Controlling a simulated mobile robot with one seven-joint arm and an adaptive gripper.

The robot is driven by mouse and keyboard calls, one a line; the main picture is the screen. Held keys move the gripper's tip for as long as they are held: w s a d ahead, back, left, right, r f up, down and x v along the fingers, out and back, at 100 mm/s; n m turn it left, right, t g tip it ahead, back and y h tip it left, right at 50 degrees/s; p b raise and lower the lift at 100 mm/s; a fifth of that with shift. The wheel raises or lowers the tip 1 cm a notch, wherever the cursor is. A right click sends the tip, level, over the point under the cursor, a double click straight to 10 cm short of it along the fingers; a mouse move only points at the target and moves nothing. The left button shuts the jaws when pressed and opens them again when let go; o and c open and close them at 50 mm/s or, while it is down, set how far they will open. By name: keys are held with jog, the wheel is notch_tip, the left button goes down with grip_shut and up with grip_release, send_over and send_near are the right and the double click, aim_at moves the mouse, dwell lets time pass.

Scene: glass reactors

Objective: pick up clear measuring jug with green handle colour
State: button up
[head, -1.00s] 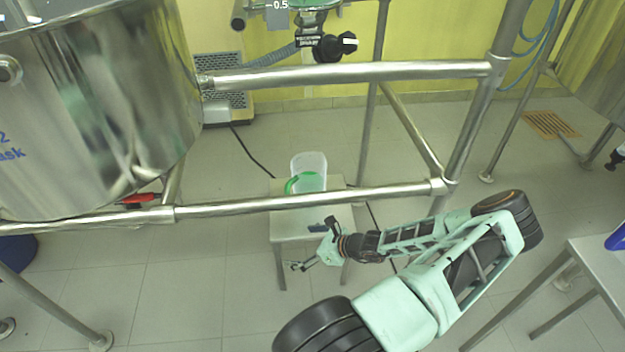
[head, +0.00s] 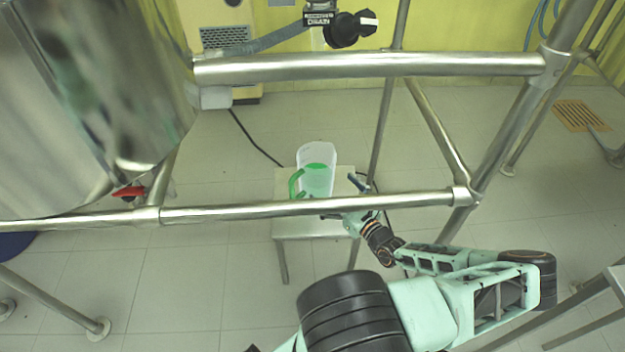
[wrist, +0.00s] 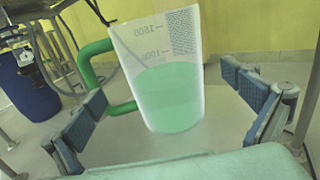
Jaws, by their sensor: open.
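The clear measuring jug (head: 317,158) with a green handle (head: 294,184) stands upright on a small metal stool (head: 283,226) in the head view, behind a horizontal frame bar. In the wrist view the jug (wrist: 165,70) fills the middle, with marks on its wall and a green tint in its lower part. Its green handle (wrist: 87,70) points left. My gripper (wrist: 172,110) is open, with one finger on each side in front of the jug, and holds nothing. In the head view my gripper (head: 350,205) is partly hidden by the bar, at the stool's right side.
A large steel vessel (head: 90,110) hangs at the left. A blue drum (wrist: 28,85) stands at left in the wrist view.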

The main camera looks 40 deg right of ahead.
jog(key=w, duration=0.2)
jog(key=w+b, duration=0.1)
jog(key=w, duration=0.1)
jog(key=w+b, duration=0.1)
jog(key=w, duration=0.2)
jog(key=shift+d+f, duration=0.2)
jog(key=shift+f, duration=0.05)
jog(key=shift+w+r, duration=0.1)
jog(key=shift+w, duration=0.25)
jog(key=shift+c, duration=0.3)
jog(key=c, duration=1.8)
jog(key=shift+r, duration=0.2)
jog(key=shift+c, duration=0.8)
